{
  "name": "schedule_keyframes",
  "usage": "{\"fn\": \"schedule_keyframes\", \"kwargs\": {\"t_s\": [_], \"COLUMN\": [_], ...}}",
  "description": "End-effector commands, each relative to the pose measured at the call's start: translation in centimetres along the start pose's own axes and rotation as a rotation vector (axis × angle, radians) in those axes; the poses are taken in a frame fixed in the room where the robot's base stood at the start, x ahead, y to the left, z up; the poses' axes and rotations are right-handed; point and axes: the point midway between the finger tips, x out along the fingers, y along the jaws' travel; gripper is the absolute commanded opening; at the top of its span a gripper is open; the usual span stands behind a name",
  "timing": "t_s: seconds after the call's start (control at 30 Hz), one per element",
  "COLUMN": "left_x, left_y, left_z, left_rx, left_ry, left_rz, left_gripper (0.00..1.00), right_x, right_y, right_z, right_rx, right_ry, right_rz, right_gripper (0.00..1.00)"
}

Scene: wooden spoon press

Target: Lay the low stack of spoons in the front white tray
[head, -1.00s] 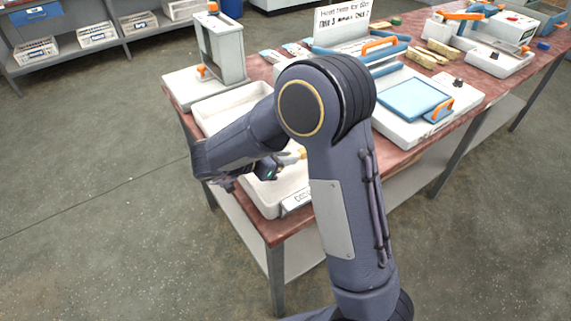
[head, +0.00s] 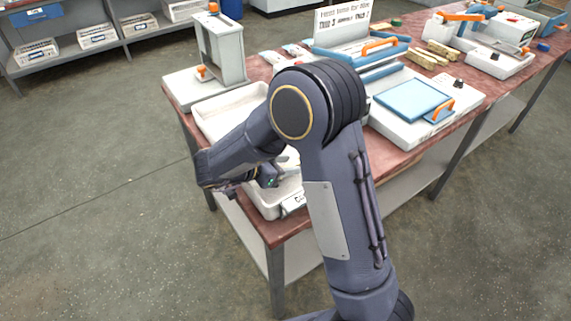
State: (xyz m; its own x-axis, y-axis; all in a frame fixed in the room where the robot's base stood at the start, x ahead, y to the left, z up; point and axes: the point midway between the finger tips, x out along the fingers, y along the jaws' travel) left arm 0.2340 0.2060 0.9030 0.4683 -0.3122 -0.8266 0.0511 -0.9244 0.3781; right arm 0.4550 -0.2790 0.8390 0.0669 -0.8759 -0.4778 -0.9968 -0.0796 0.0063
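The front white tray (head: 268,209) sits at the near left corner of the table, with a label on its near side. My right arm covers much of it. My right gripper (head: 267,179) points down at this tray, at or just over its inside. Its fingertips are small and partly hidden, so I cannot tell whether it is open or shut. I cannot make out any spoons in the tray or in the gripper. My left gripper is not in view.
Another white tray part (head: 228,107) shows behind my arm. A tall white dispenser (head: 221,50) stands behind it. A white press with a blue plate (head: 413,99) is to the right. Pale wooden bundles (head: 424,59) lie farther back. Floor at left is clear.

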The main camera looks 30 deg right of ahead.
Motion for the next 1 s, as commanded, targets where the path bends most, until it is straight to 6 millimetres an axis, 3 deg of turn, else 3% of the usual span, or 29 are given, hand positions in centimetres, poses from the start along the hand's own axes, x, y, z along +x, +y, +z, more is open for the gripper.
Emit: {"fn": "schedule_keyframes", "kwargs": {"t_s": [0.17,0.4,0.6,0.73,0.83,0.93,1.0], "left_x": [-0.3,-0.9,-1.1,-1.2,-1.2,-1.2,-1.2], "left_y": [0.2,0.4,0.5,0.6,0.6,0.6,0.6], "left_z": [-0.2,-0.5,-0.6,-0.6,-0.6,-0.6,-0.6], "left_rx": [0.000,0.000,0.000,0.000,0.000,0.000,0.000], "left_ry": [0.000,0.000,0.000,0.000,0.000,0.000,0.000], "left_rz": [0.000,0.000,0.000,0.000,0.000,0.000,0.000], "left_gripper": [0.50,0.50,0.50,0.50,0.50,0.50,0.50], "right_x": [-2.4,-7.7,-10.9,-11.8,-11.3,-10.1,-9.8], "right_y": [-0.1,-0.1,-0.1,-0.2,-1.4,-4.3,-6.7], "right_z": [-0.1,-0.1,-0.1,-0.1,-1.1,-3.7,-6.5], "right_rx": [0.000,0.000,0.001,0.005,0.053,0.160,0.244], "right_ry": [-0.001,-0.002,-0.001,-0.003,-0.036,-0.116,-0.189], "right_rz": [-0.005,-0.005,-0.003,-0.008,-0.079,-0.271,-0.470], "right_gripper": [0.37,0.37,0.37,0.37,0.37,0.37,0.37]}}
